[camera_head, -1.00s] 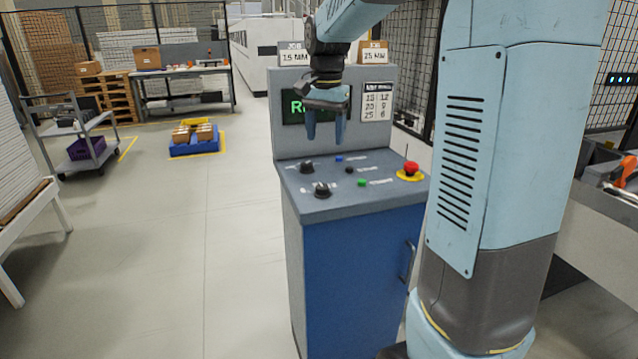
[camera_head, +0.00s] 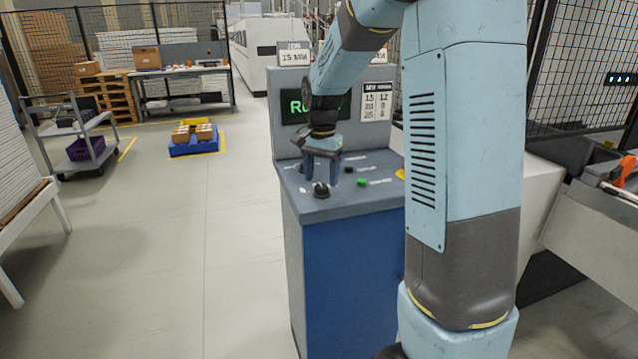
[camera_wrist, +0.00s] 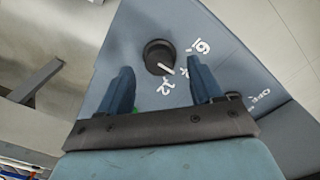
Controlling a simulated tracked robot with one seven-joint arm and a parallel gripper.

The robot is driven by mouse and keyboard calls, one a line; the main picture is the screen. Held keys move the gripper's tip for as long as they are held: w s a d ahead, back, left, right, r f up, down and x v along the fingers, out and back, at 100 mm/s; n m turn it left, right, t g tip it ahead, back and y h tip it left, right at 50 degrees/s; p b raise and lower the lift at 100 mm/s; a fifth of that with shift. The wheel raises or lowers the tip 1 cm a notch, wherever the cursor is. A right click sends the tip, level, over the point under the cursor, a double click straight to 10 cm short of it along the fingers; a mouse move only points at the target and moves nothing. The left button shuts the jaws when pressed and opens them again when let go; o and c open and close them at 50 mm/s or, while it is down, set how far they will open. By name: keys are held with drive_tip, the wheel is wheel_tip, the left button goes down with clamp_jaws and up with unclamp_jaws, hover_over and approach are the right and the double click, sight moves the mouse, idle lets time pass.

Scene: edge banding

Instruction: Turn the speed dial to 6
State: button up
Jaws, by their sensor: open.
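A black dial (camera_head: 321,190) sits at the front left of the control panel's sloped top (camera_head: 338,207). The wrist view shows it (camera_wrist: 158,57) with a white pointer aimed to the lower right. White numbers are printed around it; one near the pointer reads 12, and the others are hard to read. My gripper (camera_head: 321,180) is low over the panel, just behind that dial. In the wrist view my gripper (camera_wrist: 164,70) is open and empty, with the dial in line with the gap between its fingers. I cannot tell whether they touch it. A second dial is mostly hidden by my gripper.
My arm covers most of a red stop button's yellow base (camera_head: 400,174). The panel's upright back carries a green-lit screen (camera_head: 294,106) and a number card (camera_head: 376,101). Open floor lies left.

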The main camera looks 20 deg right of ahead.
sight(322, 190)
drive_tip(key=shift+f, duration=1.35)
